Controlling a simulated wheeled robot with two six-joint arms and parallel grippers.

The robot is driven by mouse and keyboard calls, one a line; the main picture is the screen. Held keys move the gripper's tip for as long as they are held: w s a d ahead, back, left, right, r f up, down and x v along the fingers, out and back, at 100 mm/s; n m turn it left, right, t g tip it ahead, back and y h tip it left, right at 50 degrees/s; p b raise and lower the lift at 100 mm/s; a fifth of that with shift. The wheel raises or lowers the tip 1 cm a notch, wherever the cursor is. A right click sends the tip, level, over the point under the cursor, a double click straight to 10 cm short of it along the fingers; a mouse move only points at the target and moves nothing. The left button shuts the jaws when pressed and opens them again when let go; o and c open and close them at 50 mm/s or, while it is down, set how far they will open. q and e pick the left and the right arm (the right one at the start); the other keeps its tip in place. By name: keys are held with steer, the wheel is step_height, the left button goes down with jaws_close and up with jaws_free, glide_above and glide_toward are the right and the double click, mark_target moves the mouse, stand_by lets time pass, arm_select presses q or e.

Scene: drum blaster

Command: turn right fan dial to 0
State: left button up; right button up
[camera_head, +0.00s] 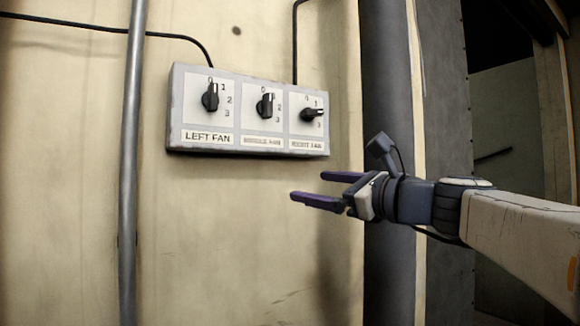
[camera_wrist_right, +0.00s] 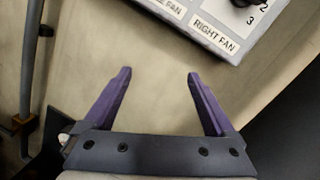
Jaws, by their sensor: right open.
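A grey control box (camera_head: 250,152) is fixed to the wall, with three black dials. The right fan dial (camera_head: 311,114) sits above the "RIGHT FAN" label, and its handle points sideways, to the right. The middle dial (camera_head: 265,105) and left fan dial (camera_head: 210,97) stand roughly upright. My right gripper (camera_head: 307,186), with purple fingers, is open and empty, below the box and apart from it. In the right wrist view the gripper (camera_wrist_right: 158,76) shows its spread fingers, with the right fan dial (camera_wrist_right: 241,2) cut off at the top edge. My left gripper is not in view.
A vertical grey pipe (camera_head: 130,160) runs left of the box. A wide dark column (camera_head: 388,100) stands to its right, behind my right arm. Black cables (camera_head: 296,45) run to the top of the box. The wall below the box is bare.

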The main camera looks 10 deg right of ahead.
mark_target(316, 114)
steer(key=s+d+r+m+t, duration=0.2)
steer(key=d+r+m+t, duration=0.3)
steer(key=r, duration=0.6)
steer(key=shift+n+g+h, duration=0.3)
steer(key=shift+g, duration=0.1)
steer(key=p+x, duration=0.1)
steer(key=x, duration=0.1)
steer(key=p+x, duration=0.2)
steer(key=x, duration=0.1)
steer(key=p+x, duration=0.2)
steer(key=x, duration=0.1)
steer(key=shift+w+d, duration=0.15)
steer(key=shift+d, duration=0.2)
steer(key=shift+w+a+r+p, duration=0.2)
steer(key=shift+w+a+p, duration=0.15)
steer(key=shift+w, duration=0.25)
steer(key=c, duration=1.4)
steer(key=shift+f, duration=0.1)
